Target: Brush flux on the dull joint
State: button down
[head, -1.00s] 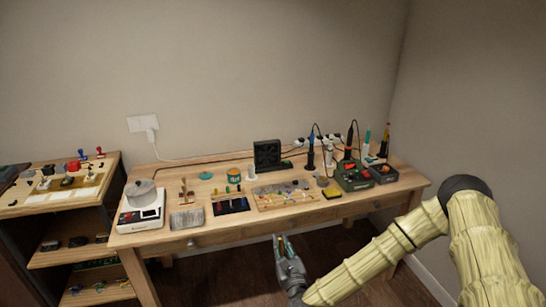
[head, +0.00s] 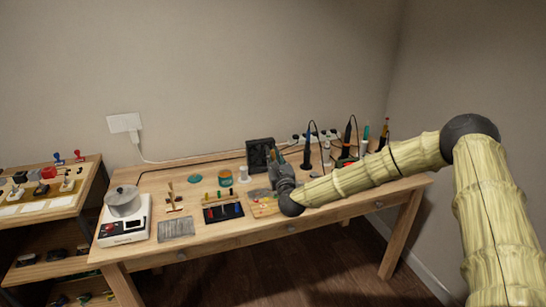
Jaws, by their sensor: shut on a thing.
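My gripper (head: 279,168) is over the right-middle of the workbench, above a light wooden board with small parts (head: 263,210). It is shut on a small thin tool, too small and covered to identify surely as a brush. My gripper and forearm hide most of the board, so the dull joint cannot be made out, nor whether the tool touches anything. A small teal and orange tin (head: 225,179) stands left of my gripper; its contents do not show.
A dark fan-like box (head: 259,153) stands right behind my gripper. A black tray with coloured tools (head: 222,214), a grey pad (head: 176,229) and a white device with a pot (head: 125,222) lie left. Upright irons (head: 308,148) stand right.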

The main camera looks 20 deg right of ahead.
jog(key=shift+f, duration=3.25)
jog(key=shift+s+b, duration=0.15)
jog(key=shift+b, duration=1.05)
jog(key=shift+f+b, duration=0.7)
jog(key=shift+b, duration=0.5)
jog(key=shift+b, duration=0.5)
dwell(1.1)
jog(key=shift+r, duration=0.15)
